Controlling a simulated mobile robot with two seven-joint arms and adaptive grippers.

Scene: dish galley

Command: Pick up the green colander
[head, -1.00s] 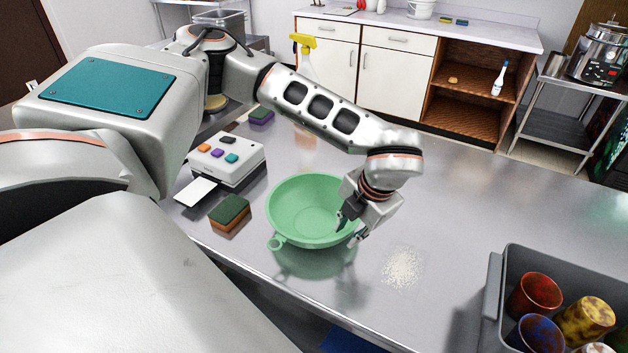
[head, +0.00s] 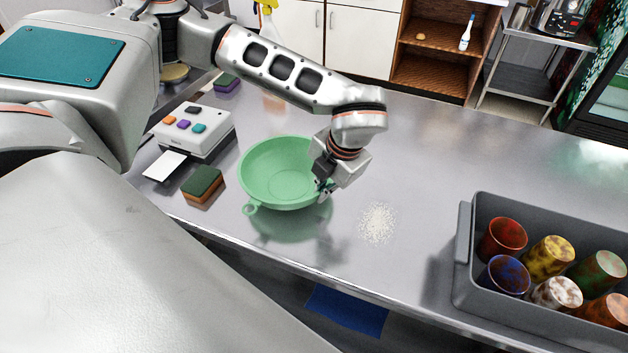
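The green colander (head: 270,175) is a wide, shallow bowl with a small loop handle at its front left. It is upright over the steel counter, with its dark reflection below. Its underside is hidden, so I cannot tell whether it touches the counter. My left gripper (head: 323,190) reaches down at the colander's right rim. One dark fingertip is inside the rim and the other outside, close together, and they look shut on the rim. The hand covers part of the colander's right side. My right gripper is not in view.
A green-brown sponge (head: 203,186) and a white device with coloured buttons (head: 196,133) stand left of the colander. Spilled white grains (head: 377,223) lie to its right. A grey bin (head: 463,262) with several cups is at the right. The counter (head: 430,160) behind the grains is clear.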

